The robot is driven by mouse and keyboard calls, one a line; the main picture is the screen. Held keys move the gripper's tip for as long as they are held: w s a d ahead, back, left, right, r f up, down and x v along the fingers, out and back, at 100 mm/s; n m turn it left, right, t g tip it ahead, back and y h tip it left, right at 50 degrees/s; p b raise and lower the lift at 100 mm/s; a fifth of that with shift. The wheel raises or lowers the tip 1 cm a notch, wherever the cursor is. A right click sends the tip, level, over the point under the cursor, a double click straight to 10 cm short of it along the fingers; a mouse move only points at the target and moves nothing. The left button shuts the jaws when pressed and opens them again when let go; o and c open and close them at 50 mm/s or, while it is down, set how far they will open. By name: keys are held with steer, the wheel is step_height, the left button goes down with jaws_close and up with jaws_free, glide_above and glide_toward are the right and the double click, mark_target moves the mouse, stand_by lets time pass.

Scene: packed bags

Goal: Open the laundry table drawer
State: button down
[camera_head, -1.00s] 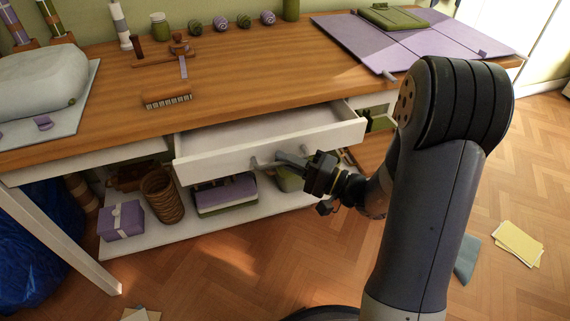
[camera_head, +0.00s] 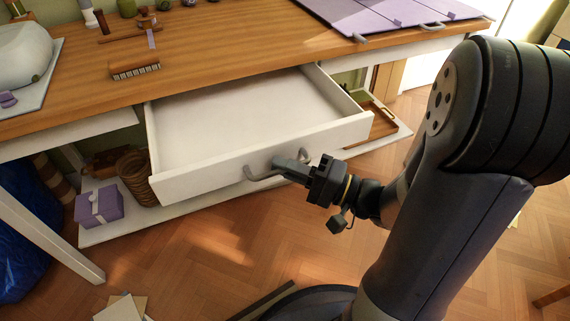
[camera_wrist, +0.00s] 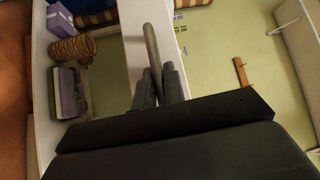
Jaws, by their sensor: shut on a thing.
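The laundry table (camera_head: 215,75) has a brown wooden top. Its white drawer (camera_head: 262,105) is pulled well out and looks empty inside. A grey curved handle (camera_head: 262,174) is on the drawer front. My gripper (camera_head: 285,165) is shut on this handle, coming from the right. In the wrist view the fingers (camera_wrist: 160,85) close around the handle (camera_wrist: 151,45) in front of the white drawer front (camera_wrist: 135,50). Part of the handle is hidden by the fingers.
A lower shelf (camera_head: 100,234) holds a purple gift box (camera_head: 99,207) and a wicker basket (camera_head: 137,176). A brush (camera_head: 134,68) and a purple folding board (camera_head: 385,15) lie on the top. Papers (camera_head: 122,308) lie on the floor. Open parquet lies before the drawer.

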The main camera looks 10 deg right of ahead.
steer(key=c, duration=1.8)
jaws_free()
steer(key=shift+o, duration=0.2)
steer(key=shift+d, duration=0.1)
steer(key=v, duration=1)
steer(key=shift+s+d, duration=0.25)
steer(key=shift+d, duration=0.05)
steer(key=shift+a, duration=0.1)
steer(key=shift+x, duration=5.4)
steer(key=shift+f, duration=0.1)
